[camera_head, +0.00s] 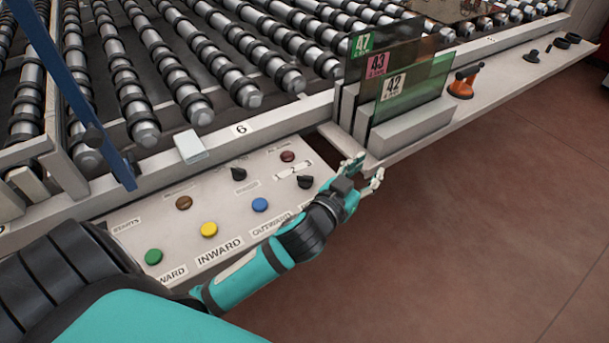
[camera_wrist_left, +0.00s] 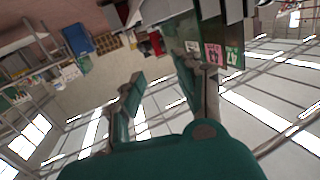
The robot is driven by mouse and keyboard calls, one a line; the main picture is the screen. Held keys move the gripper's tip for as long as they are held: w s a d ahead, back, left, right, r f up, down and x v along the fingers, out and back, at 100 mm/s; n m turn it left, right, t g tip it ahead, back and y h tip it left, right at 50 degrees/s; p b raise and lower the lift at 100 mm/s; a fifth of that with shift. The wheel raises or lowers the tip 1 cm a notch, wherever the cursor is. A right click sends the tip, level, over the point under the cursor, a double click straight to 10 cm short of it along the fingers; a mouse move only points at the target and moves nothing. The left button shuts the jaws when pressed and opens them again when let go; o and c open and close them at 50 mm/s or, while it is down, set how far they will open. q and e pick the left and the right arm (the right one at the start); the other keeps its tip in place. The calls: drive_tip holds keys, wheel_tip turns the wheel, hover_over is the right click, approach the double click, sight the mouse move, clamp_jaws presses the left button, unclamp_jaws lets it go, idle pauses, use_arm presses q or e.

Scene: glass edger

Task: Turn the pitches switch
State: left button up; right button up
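The control panel (camera_head: 200,228) has two black rotary switches. One switch (camera_head: 305,182) sits beside the printed numbers 1 2 3, at the panel's right end; the other switch (camera_head: 238,173) is farther left. I cannot read which one is labelled pitches. My left gripper (camera_head: 368,170) is open and empty, just right of the numbered switch and apart from it, with my wrist covering part of the panel's right end. In the left wrist view the fingers (camera_wrist_left: 162,72) are spread with nothing between them. My right gripper is not in view.
Green, yellow and blue buttons (camera_head: 260,204) line the panel. Glass sheets with labels 47, 43 and 42 (camera_head: 405,90) stand upright just beyond my gripper. An orange suction cup (camera_head: 462,84) lies on the ledge. Rollers (camera_head: 190,85) fill the back. The floor at right is clear.

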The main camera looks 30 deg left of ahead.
use_arm(q)
drive_tip(key=w+d+r+m+t+h, duration=0.1)
drive_tip(key=d+r+m+t+h, duration=0.1)
drive_tip(key=d+r+m+h, duration=0.3)
drive_tip(key=w+d+r+t+h, duration=0.1)
drive_tip(key=d+r+h, duration=0.15)
drive_tip(key=r, duration=0.35)
drive_tip(key=s+d+r+m+g+h, duration=0.2)
drive_tip(key=d+r+m+g+h, duration=0.4)
drive_tip(key=m+g+h, duration=0.4)
drive_tip(key=n+g+y, duration=0.3)
drive_tip(key=g+y, duration=0.7)
drive_tip(key=y, duration=0.9)
approach(305, 176)
wheel_tip(305, 176, down, 9)
drive_tip(key=shift+a, duration=0.15)
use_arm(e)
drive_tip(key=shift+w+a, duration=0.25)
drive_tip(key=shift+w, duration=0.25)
